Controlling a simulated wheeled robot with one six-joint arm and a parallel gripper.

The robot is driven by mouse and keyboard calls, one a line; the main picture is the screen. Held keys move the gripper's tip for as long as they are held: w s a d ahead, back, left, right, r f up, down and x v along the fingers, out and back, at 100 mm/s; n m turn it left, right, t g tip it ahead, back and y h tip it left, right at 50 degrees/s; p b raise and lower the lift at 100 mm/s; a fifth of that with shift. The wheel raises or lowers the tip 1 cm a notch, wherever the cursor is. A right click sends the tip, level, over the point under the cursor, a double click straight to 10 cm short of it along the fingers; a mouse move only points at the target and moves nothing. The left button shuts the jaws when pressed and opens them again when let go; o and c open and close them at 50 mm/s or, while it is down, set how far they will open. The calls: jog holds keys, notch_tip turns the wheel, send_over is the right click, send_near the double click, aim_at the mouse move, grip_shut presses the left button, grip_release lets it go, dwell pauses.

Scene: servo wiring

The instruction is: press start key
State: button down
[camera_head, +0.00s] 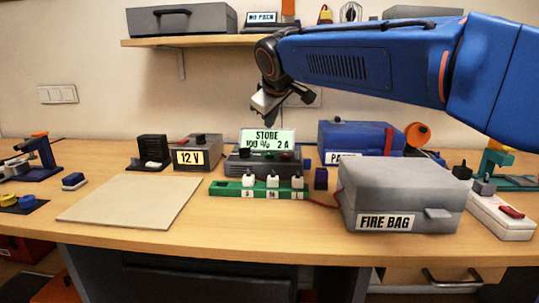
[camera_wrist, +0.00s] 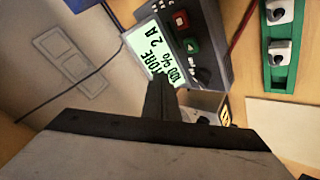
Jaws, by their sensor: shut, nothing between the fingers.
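The charger (camera_head: 240,165) stands at the middle of the table, its lit screen (camera_head: 267,137) reading "STORE 100 % 2 A". In the wrist view the charger (camera_wrist: 208,22) shows a red square key (camera_wrist: 181,20), a green key with a small triangle mark (camera_wrist: 191,46) and a dark control beside it. My gripper (camera_head: 268,120) is shut and empty, held above and behind the charger, apart from it. In the wrist view its dark fingers (camera_wrist: 160,92) overlap the screen's lower edge, and the green key is uncovered.
A green board (camera_head: 225,188) with several white plugs lies in front of the charger. The grey fire bag (camera_head: 390,190) stands to the right, a 12 V box (camera_head: 194,140) to the left. A pale mat (camera_head: 130,201) is bare. A shelf (camera_head: 180,41) hangs behind.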

jog(key=shift+f, duration=3.25)
jog(key=shift+f, duration=0.15)
jog(key=shift+f, duration=0.3)
jog(key=shift+f, duration=0.5)
dwell(0.3)
jog(key=shift+r, duration=0.95)
jog(key=shift+r, duration=0.15)
jog(key=shift+r, duration=2.35)
